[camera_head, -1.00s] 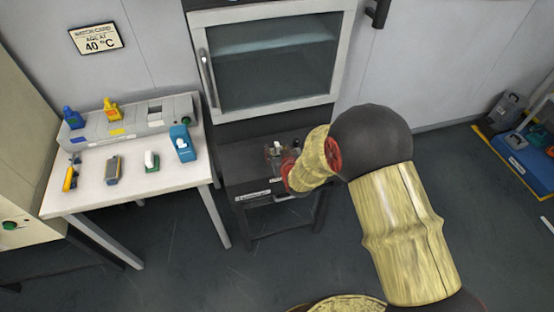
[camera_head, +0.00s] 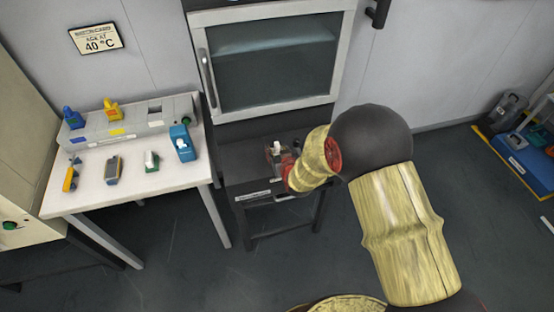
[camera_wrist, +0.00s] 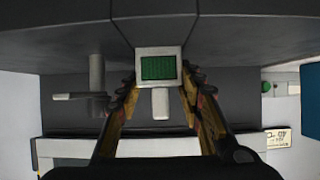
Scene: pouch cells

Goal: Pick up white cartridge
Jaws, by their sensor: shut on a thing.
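A white cartridge with a green face (camera_wrist: 145,52) is between the two fingertips of my gripper (camera_wrist: 158,84) in the wrist view. The fingers press in on its sides, and a pale stem hangs from it between them. In the head view my gripper (camera_head: 281,158) is over the dark stand below the glass-fronted cabinet. A small white part of the cartridge (camera_head: 277,146) shows at its tip there. The head view is too small to tell whether the cartridge touches the stand. Another white and green piece (camera_head: 151,160) stands on the white table.
The white table (camera_head: 115,196) at left bears a grey rack (camera_head: 100,137) with blue and yellow pieces, and several loose pieces in front. The dark stand (camera_head: 238,180) stands under the cabinet (camera_head: 275,75). A blue case (camera_head: 526,158) is on the floor at far right.

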